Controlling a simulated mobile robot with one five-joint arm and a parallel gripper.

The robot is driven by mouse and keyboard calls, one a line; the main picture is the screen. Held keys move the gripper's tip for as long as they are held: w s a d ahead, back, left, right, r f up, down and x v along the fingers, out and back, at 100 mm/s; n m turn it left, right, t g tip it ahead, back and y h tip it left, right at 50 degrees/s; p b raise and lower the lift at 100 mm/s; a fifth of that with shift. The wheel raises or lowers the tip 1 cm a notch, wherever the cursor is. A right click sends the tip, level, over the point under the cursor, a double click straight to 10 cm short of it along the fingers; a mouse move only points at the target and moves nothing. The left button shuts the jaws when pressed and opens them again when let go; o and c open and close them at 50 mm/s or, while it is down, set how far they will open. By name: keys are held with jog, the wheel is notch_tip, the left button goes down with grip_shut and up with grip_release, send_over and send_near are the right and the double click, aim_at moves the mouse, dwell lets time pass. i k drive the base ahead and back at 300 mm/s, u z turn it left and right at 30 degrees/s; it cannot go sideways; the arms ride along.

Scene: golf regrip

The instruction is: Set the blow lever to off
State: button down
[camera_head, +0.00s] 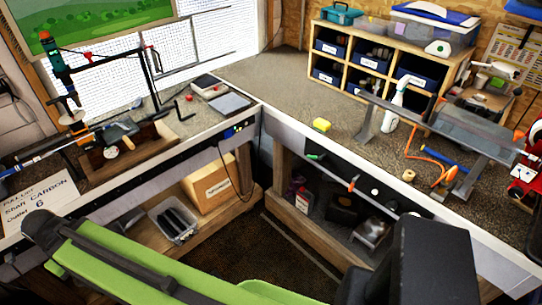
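I cannot pick out the blow lever with certainty. On the left bench stands a dark rig (105,60) with a green bottle-like part (56,65) on top and a small red-tipped handle (152,47) at its right end. Whether this handle is the lever, and how it is set, is too small to tell. A red machine (528,170) is partly cut off at the right edge. My green and black arm links cross the bottom of the view. No gripper fingers show.
A white card (42,208) reads "SHAFT CARBON" and "6". On the right bench are a yellow block (322,125), a white spray bottle (396,106), a metal stand (440,130) and an orange hose (430,155). A cubby shelf (385,55) stands behind. The corner benchtop is clear.

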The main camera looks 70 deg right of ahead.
aim_at(313, 157)
jog(key=u, duration=0.7)
jog(key=k, duration=0.95)
jog(key=z, duration=1)
jog(key=i, duration=0.95)
jog(key=z, duration=0.05)
